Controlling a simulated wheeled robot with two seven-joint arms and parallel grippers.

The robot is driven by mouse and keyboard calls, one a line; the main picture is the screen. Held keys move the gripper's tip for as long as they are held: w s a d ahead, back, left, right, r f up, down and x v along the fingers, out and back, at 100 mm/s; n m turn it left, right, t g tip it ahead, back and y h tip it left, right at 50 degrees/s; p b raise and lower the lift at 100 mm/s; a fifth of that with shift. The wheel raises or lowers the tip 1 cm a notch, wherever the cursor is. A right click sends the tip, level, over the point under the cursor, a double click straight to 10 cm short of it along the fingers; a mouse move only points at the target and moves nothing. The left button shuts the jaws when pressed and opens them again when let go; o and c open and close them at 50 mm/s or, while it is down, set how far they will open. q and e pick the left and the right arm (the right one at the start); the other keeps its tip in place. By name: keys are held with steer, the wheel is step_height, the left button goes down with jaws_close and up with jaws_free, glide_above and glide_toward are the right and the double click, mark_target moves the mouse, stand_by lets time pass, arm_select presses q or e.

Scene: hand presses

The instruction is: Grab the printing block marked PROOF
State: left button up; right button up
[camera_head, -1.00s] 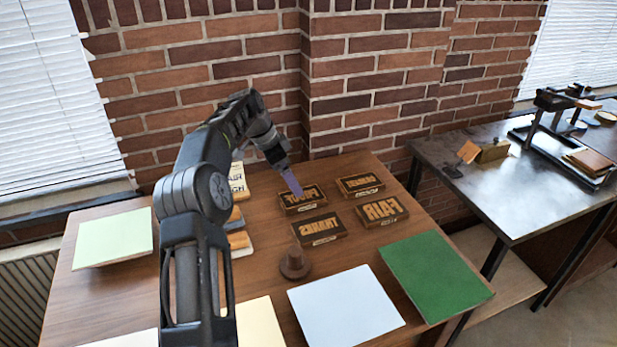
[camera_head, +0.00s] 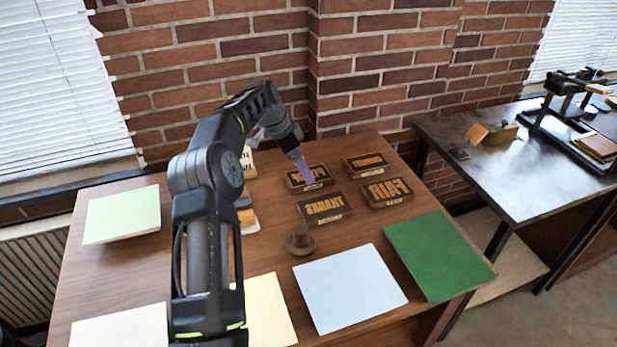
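The PROOF block (camera_head: 318,184) is a dark wooden block with raised tan mirrored letters, the back left one of a group on the wooden table. My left gripper (camera_head: 305,174) reaches down over it, with its purplish fingers overlapping the block's face and hiding part of the letters. I cannot tell if the fingers touch it or how far apart they are. The THANKS block (camera_head: 325,207) lies in front of it, the FAIR block (camera_head: 388,192) at front right, and another lettered block (camera_head: 366,163) at back right. My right gripper is out of view.
A brown round-based stamp (camera_head: 301,240) stands in front of the blocks. Pale blue (camera_head: 350,287) and green (camera_head: 438,255) sheets lie nearer. More blocks (camera_head: 247,160) sit left, partly behind my arm. The brick wall (camera_head: 380,70) rises behind the table. A metal table (camera_head: 500,180) with a press is at right.

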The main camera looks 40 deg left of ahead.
arm_select(q)
steer(key=p+x, duration=0.1)
steer(key=x, duration=0.3)
steer(key=shift+w+d+f, duration=0.1)
steer(key=shift+w+f, duration=0.05)
steer(key=shift+f, duration=0.05)
steer(key=shift+c, duration=0.6)
steer(key=shift+r, duration=0.1)
steer(key=c, duration=1.7)
steer(key=shift+r, duration=0.1)
step_height(320, 180, up, 10)
steer(key=shift+f+b, duration=0.1)
steer(key=shift+b, duration=0.4)
